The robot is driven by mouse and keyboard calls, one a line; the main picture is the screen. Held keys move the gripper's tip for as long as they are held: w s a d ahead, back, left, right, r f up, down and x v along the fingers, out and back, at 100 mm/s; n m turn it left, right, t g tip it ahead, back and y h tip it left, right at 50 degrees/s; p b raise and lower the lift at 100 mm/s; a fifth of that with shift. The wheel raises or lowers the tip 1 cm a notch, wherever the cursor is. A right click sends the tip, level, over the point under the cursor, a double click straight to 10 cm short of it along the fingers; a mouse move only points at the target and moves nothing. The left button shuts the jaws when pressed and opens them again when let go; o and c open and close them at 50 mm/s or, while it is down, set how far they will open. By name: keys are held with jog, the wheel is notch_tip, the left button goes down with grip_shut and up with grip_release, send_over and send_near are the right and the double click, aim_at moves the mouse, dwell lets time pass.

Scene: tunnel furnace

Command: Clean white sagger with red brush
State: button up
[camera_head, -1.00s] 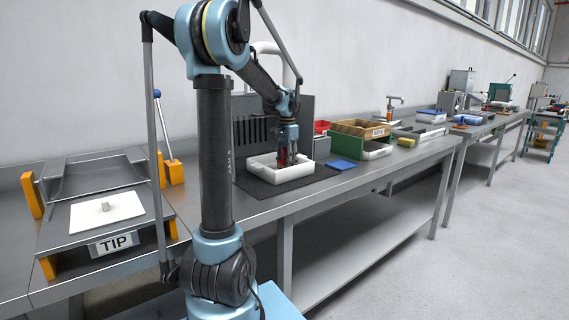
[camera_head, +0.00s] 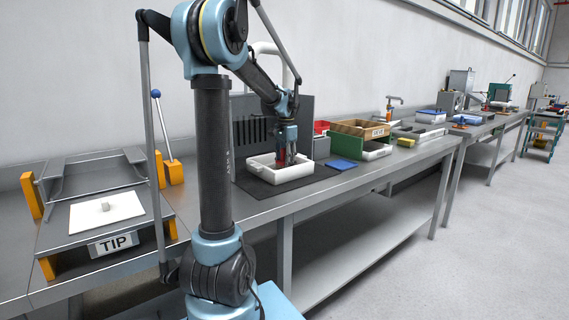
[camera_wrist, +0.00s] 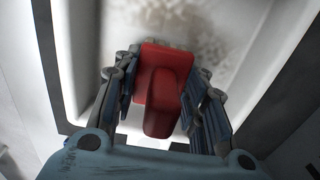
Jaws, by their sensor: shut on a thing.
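The white sagger (camera_head: 289,174) is an open square tray on a dark mat on the bench in the head view. In the wrist view its pale rim (camera_wrist: 75,60) surrounds a floor with a grey-brown dirty patch (camera_wrist: 178,25). My gripper (camera_head: 287,158) reaches down inside the sagger. It is shut on the red brush (camera_wrist: 162,88), with one finger on each side of it in the wrist view. The brush's underside is hidden, so I cannot tell whether it touches the sagger floor.
A dark upright panel (camera_head: 262,125) stands behind the sagger. A tray press marked TIP (camera_head: 112,242) is at the left.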

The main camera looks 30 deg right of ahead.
jog(key=shift+s+d, duration=0.7)
jog(key=shift+s, duration=0.35)
jog(key=shift+s+d, duration=0.65)
jog(key=shift+s, duration=0.35)
jog(key=shift+s+a, duration=0.2)
jog(key=shift+a, duration=2.1)
jog(key=shift+s+a, duration=0.15)
jog(key=shift+a, duration=2.15)
jog(key=shift+w+d, duration=0.1)
jog(key=shift+d, duration=1.2)
jog(key=shift+r, duration=0.1)
jog(key=shift+r, duration=2.85)
jog(key=shift+r, duration=0.1)
